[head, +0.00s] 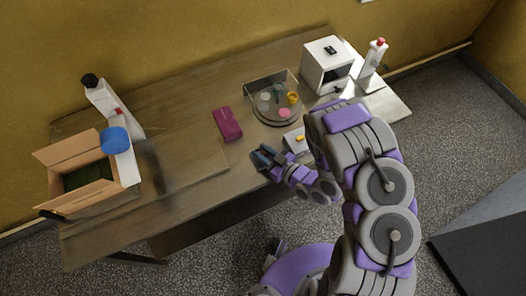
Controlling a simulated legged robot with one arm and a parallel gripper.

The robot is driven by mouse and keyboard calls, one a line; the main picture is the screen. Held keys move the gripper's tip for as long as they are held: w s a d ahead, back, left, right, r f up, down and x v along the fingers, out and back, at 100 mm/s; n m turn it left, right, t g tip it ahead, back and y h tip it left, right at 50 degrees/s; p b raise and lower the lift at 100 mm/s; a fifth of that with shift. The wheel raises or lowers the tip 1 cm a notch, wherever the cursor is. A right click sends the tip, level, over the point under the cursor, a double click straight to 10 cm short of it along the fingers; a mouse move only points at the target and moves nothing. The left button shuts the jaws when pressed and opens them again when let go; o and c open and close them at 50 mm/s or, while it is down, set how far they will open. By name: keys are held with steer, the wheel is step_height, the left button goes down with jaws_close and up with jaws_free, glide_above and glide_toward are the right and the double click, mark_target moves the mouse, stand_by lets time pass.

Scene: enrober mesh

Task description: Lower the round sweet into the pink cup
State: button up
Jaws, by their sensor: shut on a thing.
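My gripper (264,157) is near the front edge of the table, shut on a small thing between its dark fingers. That thing is too small to make out clearly; it fits the round sweet. The pink cup (285,112) shows as a pink disc at the front right of a round tray (262,115). My gripper is in front of the tray, to the lower left of the pink cup and apart from it.
Yellow (293,97) and pale (265,97) cups share the tray, with clear panels behind. A white box with a yellow top piece (299,139) is right of my gripper. A magenta box (227,123), white machine (327,65) and open carton (88,172) stand on the table.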

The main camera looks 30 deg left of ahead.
steer(key=shift+f, duration=0.2)
steer(key=o, duration=0.9)
steer(key=v, duration=1.7)
steer(key=shift+d, duration=0.2)
